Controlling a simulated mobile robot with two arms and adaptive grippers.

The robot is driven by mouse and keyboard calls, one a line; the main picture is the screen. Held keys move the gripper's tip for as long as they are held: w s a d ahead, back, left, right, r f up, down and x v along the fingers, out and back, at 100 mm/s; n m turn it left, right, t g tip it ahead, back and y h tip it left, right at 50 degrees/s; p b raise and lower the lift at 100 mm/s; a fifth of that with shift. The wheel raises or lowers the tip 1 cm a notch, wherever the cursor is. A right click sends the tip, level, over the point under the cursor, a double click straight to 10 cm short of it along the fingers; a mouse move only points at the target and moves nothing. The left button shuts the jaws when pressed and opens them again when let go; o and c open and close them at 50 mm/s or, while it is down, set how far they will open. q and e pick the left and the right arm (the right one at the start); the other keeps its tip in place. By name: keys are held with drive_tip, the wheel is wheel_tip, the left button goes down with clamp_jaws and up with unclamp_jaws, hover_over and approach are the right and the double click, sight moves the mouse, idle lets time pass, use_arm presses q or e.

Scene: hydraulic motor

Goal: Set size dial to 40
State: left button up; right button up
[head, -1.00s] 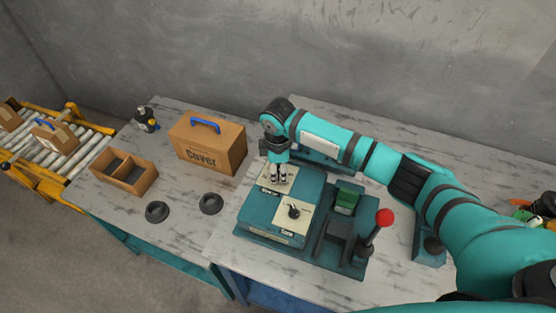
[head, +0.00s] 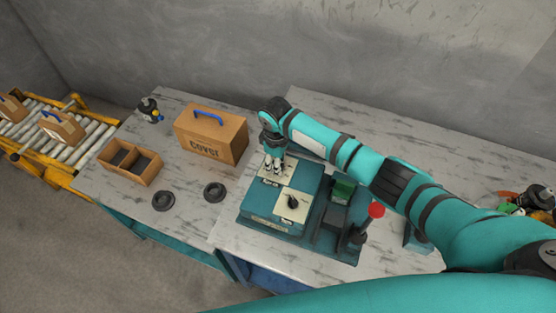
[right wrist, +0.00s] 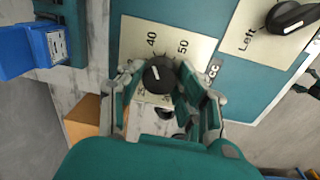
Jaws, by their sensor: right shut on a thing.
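The size dial (right wrist: 160,75) is a round black knob with a white mark on a cream plate (right wrist: 139,40) printed with 40 and 50. The mark appears to point up-left, toward the 40 side; its exact setting is hard to tell. My right gripper (right wrist: 160,82) has its fingers on both sides of the knob, shut on it. In the head view my right gripper (head: 274,168) is down at the far-left plate of the teal machine (head: 262,222) and hides the dial. My left gripper is in neither view.
A second black knob (head: 292,202) sits on the nearer plate; "Left" is printed beside it in the right wrist view. A red-topped lever (head: 376,210) and green block (head: 343,187) stand to the right. A cardboard box (head: 210,138) and two black rings (head: 164,201) are left.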

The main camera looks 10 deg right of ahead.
drive_tip(key=o, duration=1.1)
drive_tip(key=shift+o, duration=0.2)
drive_tip(key=shift+r, duration=0.1)
wheel_tip(320, 180, up, 12)
drive_tip(key=shift+s+a, duration=0.2)
drive_tip(key=shift+a, duration=0.05)
